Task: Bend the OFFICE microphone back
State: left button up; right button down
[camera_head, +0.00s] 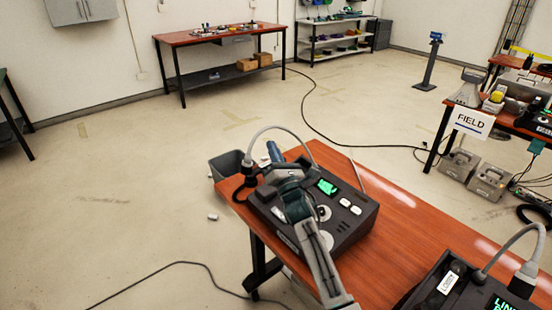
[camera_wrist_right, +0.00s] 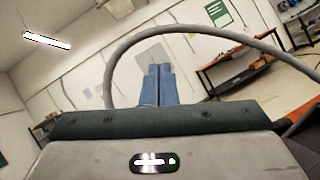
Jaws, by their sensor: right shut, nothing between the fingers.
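A dark paging phone (camera_head: 351,222) with a green screen sits on the left end of the orange-brown table. Its grey gooseneck (camera_head: 285,127) arches over, with a dark microphone head (camera_head: 248,168) hanging at the left. My right gripper (camera_head: 273,150) is shut and empty, its blue fingers under or near the arch. In the right wrist view the gooseneck (camera_wrist_right: 190,30) curves over the shut fingers (camera_wrist_right: 157,84); contact cannot be told. My right arm hides part of the phone. No OFFICE label is readable. My left gripper is not in view.
A second phone (camera_head: 478,290) with its own gooseneck (camera_head: 512,245) and microphone (camera_head: 523,282) stands at lower right. Bare tabletop (camera_head: 410,208) lies between the phones. A grey bin (camera_head: 226,163) is beyond the left table edge. A FIELD sign (camera_head: 470,120) hangs at another table.

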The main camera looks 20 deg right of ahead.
aim_at(283, 132)
jog(key=shift+w+d+r+p, duration=0.15)
jog(key=shift+r+p, duration=0.05)
jog(key=shift+r, duration=0.25)
jog(key=shift+w+d+r+p, duration=0.1)
jog(key=shift+d+r+p, duration=0.05)
jog(key=shift+r, duration=0.25)
jog(key=shift+d+r, duration=0.1)
jog(key=shift+d, duration=0.05)
jog(key=shift+w+d+r+m+h, duration=0.25)
jog(key=shift+d+r+m+h, duration=0.05)
jog(key=shift+d+r+m, duration=0.35)
jog(key=shift+w+d+r+m+h, duration=0.25)
jog(key=shift+d+r+m+h, duration=0.05)
jog(key=shift+d+r+m, duration=0.3)
jog(key=w+d+r+m+g+h+p, duration=0.2)
jog(key=d+r+m, duration=0.4)
jog(key=d, duration=0.5)
jog(key=shift+w+d+m+g+h+p, duration=0.35)
jog(key=shift+w+m+h+p, duration=0.2)
jog(key=shift+w+h+p, duration=0.45)
